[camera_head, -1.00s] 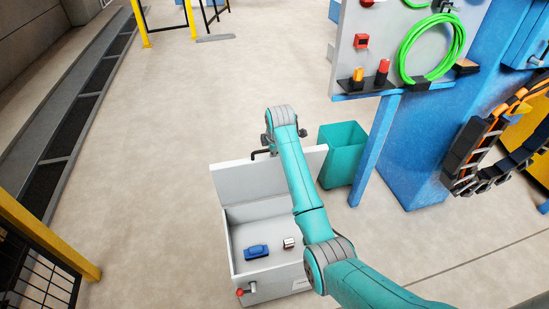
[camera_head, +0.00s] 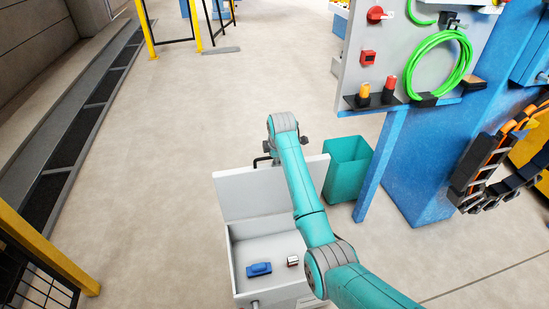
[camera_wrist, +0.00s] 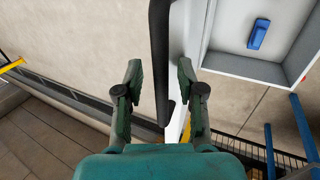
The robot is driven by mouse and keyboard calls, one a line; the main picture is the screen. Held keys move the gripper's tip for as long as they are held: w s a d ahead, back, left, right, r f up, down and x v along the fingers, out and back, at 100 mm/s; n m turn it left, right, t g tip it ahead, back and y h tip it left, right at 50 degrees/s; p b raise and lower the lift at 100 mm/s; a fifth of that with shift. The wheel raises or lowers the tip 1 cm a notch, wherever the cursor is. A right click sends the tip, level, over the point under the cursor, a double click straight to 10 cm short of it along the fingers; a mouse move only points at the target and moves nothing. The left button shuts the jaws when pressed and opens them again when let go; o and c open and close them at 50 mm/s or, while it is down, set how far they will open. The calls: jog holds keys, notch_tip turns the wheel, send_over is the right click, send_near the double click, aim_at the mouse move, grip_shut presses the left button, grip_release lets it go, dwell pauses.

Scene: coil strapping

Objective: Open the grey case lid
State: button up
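The grey case (camera_head: 232,262) stands on the floor with its lid (camera_head: 250,192) raised and leaning up at its back. A black handle (camera_head: 262,160) sticks out at the lid's top edge. In the wrist view the handle (camera_wrist: 160,60) runs between the fingers of my gripper (camera_wrist: 160,78), with a gap on each side. The gripper is open there, and the lid (camera_wrist: 184,35) shows nearly edge-on behind the right finger. In the head view my arm hides part of the lid and the fingertips.
A blue item (camera_head: 259,269) and a small red-and-silver item (camera_head: 292,261) lie inside the case. A teal bin (camera_head: 347,168) stands right of the lid, near a blue frame and a panel with a green cable (camera_head: 440,65).

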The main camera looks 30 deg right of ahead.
jog(key=v, duration=1.2)
dwell(0.5)
